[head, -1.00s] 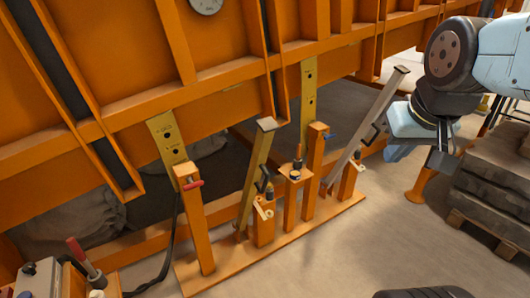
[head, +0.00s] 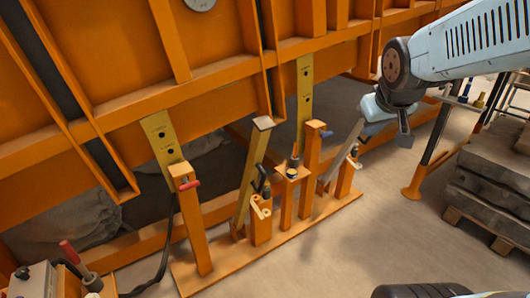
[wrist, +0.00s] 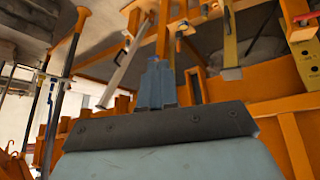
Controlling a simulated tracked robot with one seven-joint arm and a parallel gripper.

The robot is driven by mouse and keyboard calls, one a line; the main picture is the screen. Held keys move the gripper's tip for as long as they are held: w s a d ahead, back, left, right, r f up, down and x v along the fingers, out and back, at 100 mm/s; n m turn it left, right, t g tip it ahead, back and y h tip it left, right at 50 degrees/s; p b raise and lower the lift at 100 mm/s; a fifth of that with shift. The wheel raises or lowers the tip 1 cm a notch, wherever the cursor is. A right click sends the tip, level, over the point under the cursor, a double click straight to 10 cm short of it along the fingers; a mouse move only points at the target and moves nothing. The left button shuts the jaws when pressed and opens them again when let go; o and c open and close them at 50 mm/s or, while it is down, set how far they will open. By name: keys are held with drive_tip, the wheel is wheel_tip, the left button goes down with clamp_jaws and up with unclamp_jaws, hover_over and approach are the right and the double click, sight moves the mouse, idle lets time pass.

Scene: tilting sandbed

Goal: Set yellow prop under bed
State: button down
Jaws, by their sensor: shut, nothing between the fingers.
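The yellow prop (head: 250,182) is a flat-topped bar. It stands on the orange base plate (head: 215,268), tilted with its top to the right, in front of the orange bed (head: 215,55). It also shows in the wrist view (wrist: 230,40), which looks upside down. A grey prop (head: 340,157) leans the same way farther right; it also shows in the wrist view (wrist: 124,72). My gripper (head: 369,129) is close to the grey prop's top, well right of the yellow prop; whether it touches the grey one is unclear. Its fingers (wrist: 157,85) are shut together and empty.
Orange posts (head: 195,230) with small handles stand around the props. Yellow plates with holes (head: 160,138) hang from the bed. A control box with a red lever (head: 70,250) is at lower left. Stacked slabs on a pallet (head: 490,185) stand at right. The floor between is clear.

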drive_tip(key=w+a+f+n+t+y, duration=0.15)
drive_tip(key=w+f, duration=0.25)
drive_tip(key=w, duration=0.4)
drive_tip(key=w+a+f+n+t, duration=0.1)
drive_tip(key=w+f+n, duration=0.25)
drive_tip(key=w, duration=0.35)
drive_tip(key=n+t+y, duration=0.1)
drive_tip(key=t+y, duration=0.6)
drive_tip(key=y, duration=0.5)
approach(262, 152)
drive_tip(key=a+f+v, duration=0.1)
drive_tip(key=v, duration=0.5)
drive_tip(key=shift+s+d+f+m+t, duration=0.3)
drive_tip(key=shift+s+f+m+t, duration=0.1)
drive_tip(key=shift+s+m+t, duration=0.3)
drive_tip(key=shift+w, duration=0.15)
drive_tip(key=x, duration=1.4)
drive_tip(key=shift+d, duration=0.1)
